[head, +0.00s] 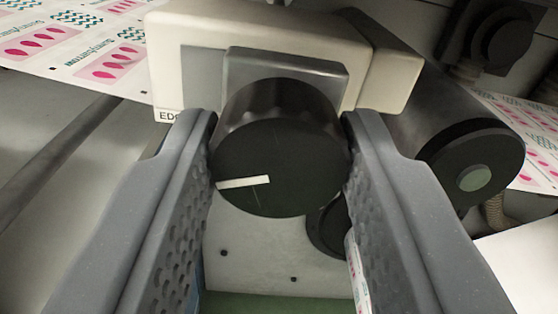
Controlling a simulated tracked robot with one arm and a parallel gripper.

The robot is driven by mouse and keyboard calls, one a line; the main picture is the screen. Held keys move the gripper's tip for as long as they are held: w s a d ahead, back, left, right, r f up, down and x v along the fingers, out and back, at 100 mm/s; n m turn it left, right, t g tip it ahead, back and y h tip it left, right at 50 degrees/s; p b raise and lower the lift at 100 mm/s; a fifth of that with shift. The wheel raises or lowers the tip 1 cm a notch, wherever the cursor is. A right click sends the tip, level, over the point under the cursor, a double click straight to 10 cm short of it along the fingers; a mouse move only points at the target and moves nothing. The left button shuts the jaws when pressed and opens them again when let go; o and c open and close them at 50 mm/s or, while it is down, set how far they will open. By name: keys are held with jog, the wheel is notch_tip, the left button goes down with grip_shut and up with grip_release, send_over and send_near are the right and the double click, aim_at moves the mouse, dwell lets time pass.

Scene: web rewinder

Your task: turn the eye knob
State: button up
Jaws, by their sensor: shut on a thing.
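The eye knob (285,178) is a round black knob with fluted sides and a white pointer line on its face. The line lies left of centre and runs nearly level, its right end a little higher. The knob sits on a grey block on the cream sensor housing (385,65), where the label letters "ED" show at the lower left and the rest is hidden. My gripper (280,160) is shut on the knob, with one grey dimpled finger touching each side.
A dark roller (470,160) with a pale end centre lies close on the right. The printed web (85,45) with pink labels runs at the upper left and shows again at the right. A bare pale panel (270,250) lies below the knob. A dark round fitting (500,40) is at the upper right.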

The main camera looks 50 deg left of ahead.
jog(key=shift+m+p, duration=0.3)
jog(key=shift+p, duration=0.05)
jog(key=o, duration=1)
jog(key=v, duration=1.3)
jog(key=shift+s+d, duration=0.2)
jog(key=shift+d, duration=0.15)
